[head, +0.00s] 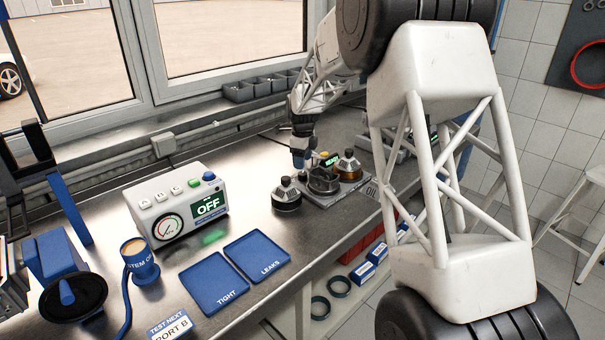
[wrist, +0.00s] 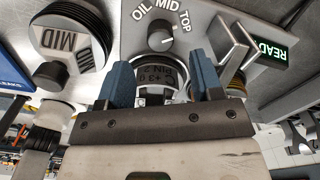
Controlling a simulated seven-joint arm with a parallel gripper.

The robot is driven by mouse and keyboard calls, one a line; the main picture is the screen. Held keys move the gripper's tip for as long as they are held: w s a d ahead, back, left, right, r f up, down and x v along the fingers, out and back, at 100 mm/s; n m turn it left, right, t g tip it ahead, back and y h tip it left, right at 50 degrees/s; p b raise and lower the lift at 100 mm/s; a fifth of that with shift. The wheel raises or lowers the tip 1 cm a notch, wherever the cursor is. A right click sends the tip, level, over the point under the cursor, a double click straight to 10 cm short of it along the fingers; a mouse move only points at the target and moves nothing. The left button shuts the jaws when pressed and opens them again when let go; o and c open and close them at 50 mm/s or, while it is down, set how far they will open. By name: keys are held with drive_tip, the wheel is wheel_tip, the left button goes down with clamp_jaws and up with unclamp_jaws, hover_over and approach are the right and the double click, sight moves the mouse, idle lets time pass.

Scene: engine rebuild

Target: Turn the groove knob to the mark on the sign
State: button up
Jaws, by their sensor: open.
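The groove knob (wrist: 161,38), a small dark grey knob, sits on a light panel in the wrist view, under the labels OIL, MID and TOP. A short pale line on it points to the right side, nearest TOP; the exact setting is hard to tell. My gripper (wrist: 163,75) is open, with its blue fingers apart on either side of a dark ring or cylinder with partly readable print. The knob lies beyond the fingertips, apart from them. In the head view my gripper (head: 301,160) is over the fixture (head: 335,194) at the bench's far end. I cannot tell which sign bears the mark.
A green READ display (wrist: 270,53) and metal uprights stand right of the knob; a round ridged part (wrist: 72,42) with lettering is left. In the head view are dark-based domed parts (head: 286,194), an OFF tester (head: 178,207), blue trays (head: 215,281) and a PORT B card (head: 170,328).

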sight(303, 173)
drive_tip(key=shift+f, duration=2.85)
drive_tip(key=shift+c, duration=0.2)
drive_tip(key=c, duration=0.9)
drive_tip(key=shift+n, duration=0.8)
drive_tip(key=o, duration=0.9)
drive_tip(key=shift+o, duration=0.2)
